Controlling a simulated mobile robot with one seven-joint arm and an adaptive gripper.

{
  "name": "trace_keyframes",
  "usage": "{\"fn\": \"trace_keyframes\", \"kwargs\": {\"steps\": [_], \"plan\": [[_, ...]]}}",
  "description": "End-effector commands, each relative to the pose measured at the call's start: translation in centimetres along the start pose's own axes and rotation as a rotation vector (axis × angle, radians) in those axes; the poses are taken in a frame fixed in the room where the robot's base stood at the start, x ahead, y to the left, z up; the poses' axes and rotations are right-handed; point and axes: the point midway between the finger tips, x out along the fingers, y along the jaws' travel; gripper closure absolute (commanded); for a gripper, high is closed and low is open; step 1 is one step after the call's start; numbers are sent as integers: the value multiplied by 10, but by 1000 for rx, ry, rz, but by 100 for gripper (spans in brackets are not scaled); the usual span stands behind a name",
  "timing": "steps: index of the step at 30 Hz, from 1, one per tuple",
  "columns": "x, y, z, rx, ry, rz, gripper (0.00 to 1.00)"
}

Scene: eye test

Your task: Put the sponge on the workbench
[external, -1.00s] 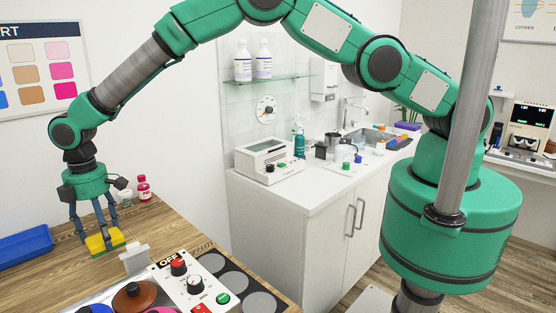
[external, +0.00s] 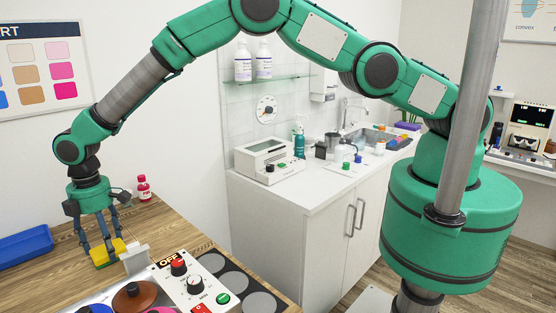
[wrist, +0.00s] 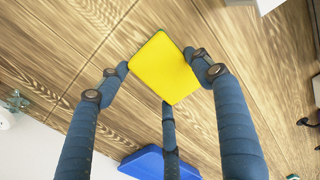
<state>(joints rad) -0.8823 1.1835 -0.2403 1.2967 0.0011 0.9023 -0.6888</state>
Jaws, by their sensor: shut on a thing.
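The yellow sponge (external: 102,256) has a green layer and is between my gripper's fingers at the left of the external view. My gripper (external: 107,249) points down and is shut on it. In the wrist view, the sponge's yellow face (wrist: 160,72) fills the space between three blue fingers, and my gripper (wrist: 163,78) touches its edges. The workbench (external: 185,222) is a wooden top under the sponge. I cannot tell whether the sponge touches the wood or hangs just above it.
A blue tray (external: 24,245) lies at the left of the bench. A red-capped bottle (external: 144,188) stands at the back edge. A control panel (external: 192,285) with knobs and a grey upright piece (external: 134,259) are close to the sponge's right. Bare wood lies behind it.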

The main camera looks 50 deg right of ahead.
Motion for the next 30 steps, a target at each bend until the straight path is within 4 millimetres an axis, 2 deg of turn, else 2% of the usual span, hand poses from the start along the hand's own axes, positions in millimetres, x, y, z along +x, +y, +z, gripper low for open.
{"fn": "trace_keyframes", "kwargs": {"steps": [3, 4, 6, 20, 26, 30], "plan": [[3, 0, 0, 0, 0, 0, 49], [3, 0, 0, 0, 0, 0, 31], [3, 0, 0, 0, 0, 0, 17], [-1, 0, 0, 0, 0, 0, 16], [-14, 0, 0, 0, 0, 0, 16], [-31, 0, -1, 0, 2, 1, 16]]}}
